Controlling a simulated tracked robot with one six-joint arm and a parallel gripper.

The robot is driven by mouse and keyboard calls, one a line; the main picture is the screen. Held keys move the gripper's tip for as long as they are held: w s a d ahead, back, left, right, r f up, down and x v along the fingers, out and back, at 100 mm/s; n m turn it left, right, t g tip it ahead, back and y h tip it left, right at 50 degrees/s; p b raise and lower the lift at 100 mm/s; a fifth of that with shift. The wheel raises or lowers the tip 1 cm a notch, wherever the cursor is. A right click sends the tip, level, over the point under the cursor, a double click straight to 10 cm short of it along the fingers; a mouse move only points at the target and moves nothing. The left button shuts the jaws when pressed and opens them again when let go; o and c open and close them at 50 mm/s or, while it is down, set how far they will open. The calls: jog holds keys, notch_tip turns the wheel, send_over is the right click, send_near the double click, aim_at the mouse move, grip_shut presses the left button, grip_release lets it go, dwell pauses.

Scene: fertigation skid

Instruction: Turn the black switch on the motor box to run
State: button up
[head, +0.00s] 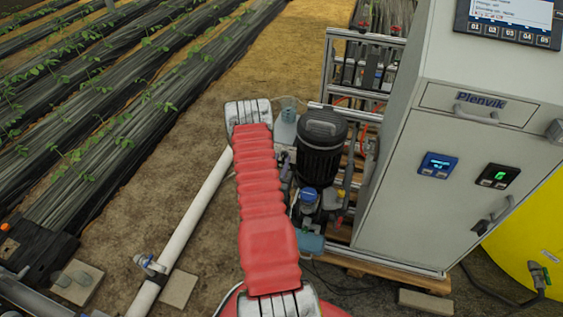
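My red arm reaches up the middle of the head view, and my gripper does not show; it may be hidden behind the arm. Just right of the arm stands a pump assembly with a large black ribbed canister (321,145). Below it are a small blue-capped part (308,195) and a teal housing (311,243), partly covered by my arm. I cannot tell which part is the motor box. A black switch cannot be made out on it, nor its position.
A grey cabinet (398,205) labelled Plenvik stands at right, with a screen (508,20), a blue meter (437,165) and a black meter (497,176). A yellow tank (535,235) is behind it. A white pipe (190,228) crosses the ground at left. Bare soil lies farther back.

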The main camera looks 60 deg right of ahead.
jog(key=shift+c, duration=0.4)
grip_shut()
jog(key=shift+n, duration=0.5)
jog(key=shift+w+a+n, duration=0.1)
jog(key=shift+w+n, duration=0.05)
jog(key=shift+n, duration=1.85)
jog(key=shift+w+n, duration=0.1)
jog(key=shift+n, duration=1.9)
jog(key=shift+f, duration=0.1)
jog(key=shift+o, duration=0.4)
grip_release()
jog(key=shift+s, duration=0.1)
